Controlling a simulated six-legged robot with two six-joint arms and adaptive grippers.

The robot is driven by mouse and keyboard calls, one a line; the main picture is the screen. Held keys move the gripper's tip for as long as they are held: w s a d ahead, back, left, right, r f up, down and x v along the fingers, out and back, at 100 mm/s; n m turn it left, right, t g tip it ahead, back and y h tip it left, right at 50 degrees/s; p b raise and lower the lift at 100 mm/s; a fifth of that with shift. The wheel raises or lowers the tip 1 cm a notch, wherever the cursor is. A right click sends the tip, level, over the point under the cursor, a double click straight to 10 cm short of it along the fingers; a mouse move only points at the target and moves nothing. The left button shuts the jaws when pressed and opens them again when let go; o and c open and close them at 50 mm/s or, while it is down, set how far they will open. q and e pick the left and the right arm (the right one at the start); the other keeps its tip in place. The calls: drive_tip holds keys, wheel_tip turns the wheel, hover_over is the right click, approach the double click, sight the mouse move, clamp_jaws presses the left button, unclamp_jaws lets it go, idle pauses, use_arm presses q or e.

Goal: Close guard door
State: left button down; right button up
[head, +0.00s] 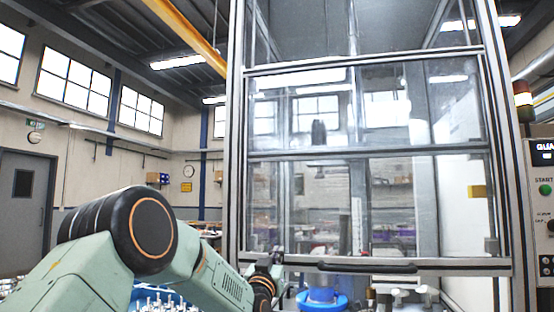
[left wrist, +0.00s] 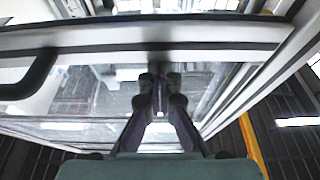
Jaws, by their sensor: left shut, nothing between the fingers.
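The guard door (head: 380,151) is a clear panel in a grey metal frame, standing between two uprights. Its bottom rail (head: 450,267) carries a black bar handle (head: 367,267), and there is an open gap below the rail. My left gripper (head: 275,272) is at the left end of the bottom rail, small and partly hidden by its own arm. In the left wrist view its two fingers (left wrist: 160,82) are together and empty, just at the rail (left wrist: 220,34); I cannot tell whether they touch it. The handle (left wrist: 30,78) shows there at the left. My right gripper is not in view.
A blue round part (head: 322,300) and pale fixtures (head: 410,294) show in the gap below the door. A control panel (head: 543,190) with a green start button and a signal lamp (head: 523,100) stand at the right. Small metal parts (head: 165,303) lie at lower left.

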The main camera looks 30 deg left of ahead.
use_arm(q)
wheel_tip(320, 180, down, 22)
drive_tip(key=b, duration=1)
drive_tip(key=shift+b, duration=0.35)
drive_tip(key=shift+f, duration=0.1)
wheel_tip(320, 180, up, 5)
drive_tip(key=p, duration=0.3)
drive_tip(key=v, duration=1)
drive_tip(key=shift+f+p, duration=0.35)
drive_tip(key=shift+p, duration=0.1)
drive_tip(key=shift+w, duration=0.1)
